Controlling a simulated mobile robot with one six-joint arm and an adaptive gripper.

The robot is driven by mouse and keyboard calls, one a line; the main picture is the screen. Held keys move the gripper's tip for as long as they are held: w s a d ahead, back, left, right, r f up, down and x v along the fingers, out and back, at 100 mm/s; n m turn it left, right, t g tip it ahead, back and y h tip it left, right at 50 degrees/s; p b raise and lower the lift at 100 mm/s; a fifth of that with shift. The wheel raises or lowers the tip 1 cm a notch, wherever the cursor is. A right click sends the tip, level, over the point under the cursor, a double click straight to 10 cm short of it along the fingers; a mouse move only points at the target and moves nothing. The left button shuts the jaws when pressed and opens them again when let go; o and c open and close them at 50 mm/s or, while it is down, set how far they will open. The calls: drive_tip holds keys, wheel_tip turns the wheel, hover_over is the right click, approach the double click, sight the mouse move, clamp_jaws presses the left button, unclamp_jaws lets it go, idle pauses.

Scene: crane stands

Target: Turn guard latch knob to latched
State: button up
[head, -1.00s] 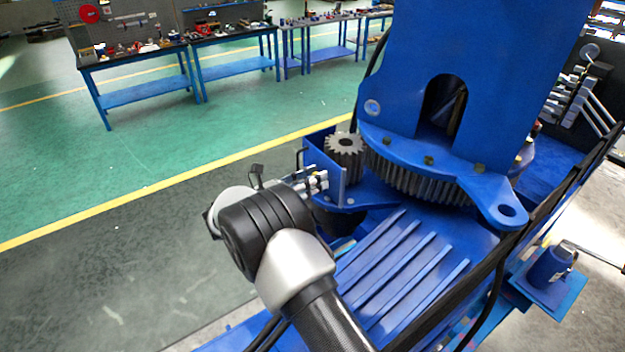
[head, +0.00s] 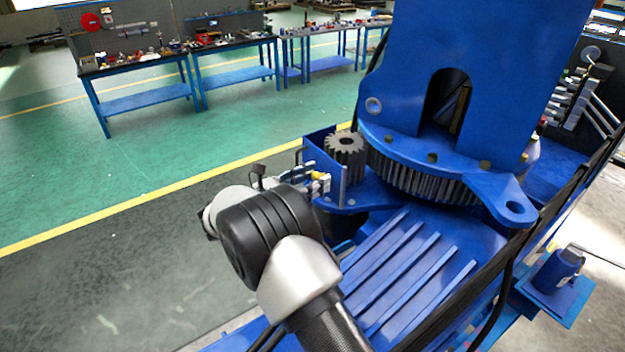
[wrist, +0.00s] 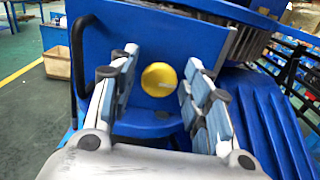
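The guard latch knob is a round yellow knob (wrist: 159,79) on the blue guard plate (wrist: 108,38), seen face-on in the wrist view. In the head view a small yellow patch of the knob (head: 318,175) shows at the fingers. My gripper (wrist: 165,88) is open, with one padded finger on each side of the knob. In the head view my gripper (head: 318,183) is at the blue guard beside the small pinion gear (head: 345,148). The knob's pointer or markings cannot be made out.
A black handle (wrist: 80,55) stands on the guard's left edge. A large ring gear (head: 425,183) sits under the blue crane column (head: 400,60). Blue ribs (head: 410,270) lie on the right. Open floor (head: 120,240) is on the left; workbenches (head: 150,92) stand far back.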

idle(0.3)
drive_tip(key=v, duration=1.2)
